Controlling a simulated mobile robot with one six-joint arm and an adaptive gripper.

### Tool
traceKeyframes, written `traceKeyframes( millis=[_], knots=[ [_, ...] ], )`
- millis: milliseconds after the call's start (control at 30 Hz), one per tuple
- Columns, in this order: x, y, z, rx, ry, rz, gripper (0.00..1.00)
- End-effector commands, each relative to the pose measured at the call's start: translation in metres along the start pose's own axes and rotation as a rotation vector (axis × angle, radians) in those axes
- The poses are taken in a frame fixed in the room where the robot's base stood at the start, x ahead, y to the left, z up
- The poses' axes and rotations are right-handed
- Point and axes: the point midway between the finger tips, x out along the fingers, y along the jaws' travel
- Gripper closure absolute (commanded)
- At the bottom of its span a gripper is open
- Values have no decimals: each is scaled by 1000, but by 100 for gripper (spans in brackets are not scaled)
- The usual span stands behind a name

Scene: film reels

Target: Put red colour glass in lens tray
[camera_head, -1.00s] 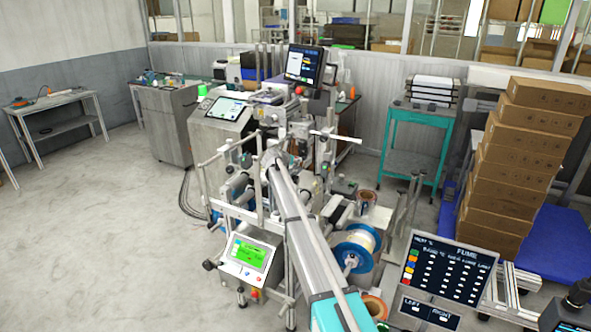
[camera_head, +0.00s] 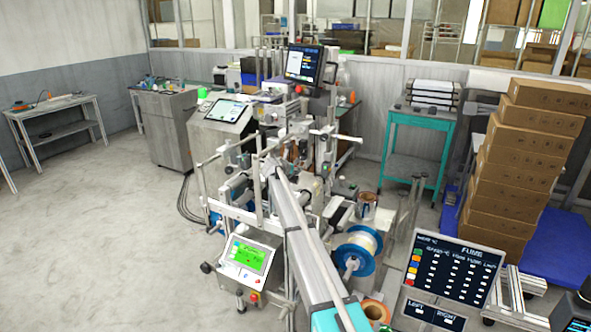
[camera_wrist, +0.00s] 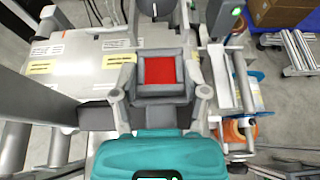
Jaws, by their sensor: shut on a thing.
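The red colour glass (camera_wrist: 160,71) is a flat red square in a thick grey frame. In the wrist view it is in front of my teal gripper (camera_wrist: 160,92), whose two grey fingers are shut on the frame from left and right. The red face shows almost fully. In the head view my arm reaches over the machine, and its end is too small and cluttered to show the glass. I cannot make out the lens tray in either view.
A machine with rollers and posts surrounds my arm, with a green-screen panel (camera_head: 247,256) at its front. A white spool with blue rims (camera_head: 356,250) stands right of the arm. Stacked cartons (camera_head: 520,170) and a teal cart (camera_head: 415,140) stand farther right. The left floor is clear.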

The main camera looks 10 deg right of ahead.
Motion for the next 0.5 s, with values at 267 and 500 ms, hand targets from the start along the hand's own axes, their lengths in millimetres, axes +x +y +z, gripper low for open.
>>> traceKeyframes(
  millis=[267, 500],
  knots=[
    [1, 0, -2, 0, 0, 0, 23],
    [1, 0, -2, 0, 0, 0, 7]
  ],
)
